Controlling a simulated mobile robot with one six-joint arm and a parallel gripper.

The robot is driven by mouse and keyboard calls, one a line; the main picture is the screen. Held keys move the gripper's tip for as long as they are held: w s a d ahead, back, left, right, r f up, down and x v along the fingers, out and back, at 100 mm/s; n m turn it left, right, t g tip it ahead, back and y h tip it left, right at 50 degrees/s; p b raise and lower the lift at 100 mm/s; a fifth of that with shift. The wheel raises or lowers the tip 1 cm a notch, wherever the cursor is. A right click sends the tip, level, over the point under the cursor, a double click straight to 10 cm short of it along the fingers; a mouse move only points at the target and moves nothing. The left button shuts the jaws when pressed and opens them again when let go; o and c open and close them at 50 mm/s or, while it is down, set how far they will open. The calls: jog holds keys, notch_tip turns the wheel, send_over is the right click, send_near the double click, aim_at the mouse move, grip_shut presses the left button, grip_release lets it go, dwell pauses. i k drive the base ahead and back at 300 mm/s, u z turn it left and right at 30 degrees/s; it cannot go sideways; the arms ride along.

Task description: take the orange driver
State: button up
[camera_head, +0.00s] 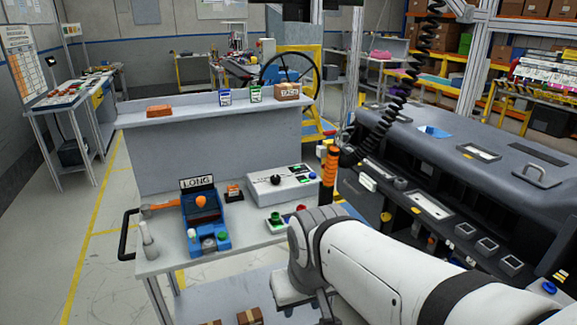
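The orange driver (328,168) hangs upright from a black coiled cord (415,75). It is between the grey workbench (150,262) and the dark dashboard module (480,185). Its lower end reaches down close behind my white arm, which comes in from the lower right. My arm's near joint is below the driver in the picture, and no part of my arm is seen holding it. The fingers of my gripper cannot be made out; the arm's far end is hidden behind its own links.
On the bench are a blue fixture (205,222) labelled LONG, a white control box (283,185), a green-and-red button box (285,220) and a small orange box (234,192). A raised shelf (190,112) is behind them. Open floor (60,240) lies at the left.

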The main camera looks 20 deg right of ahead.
aim_at(331, 166)
jog(key=u, duration=0.05)
jog(key=i, duration=1)
jog(key=z, duration=0.05)
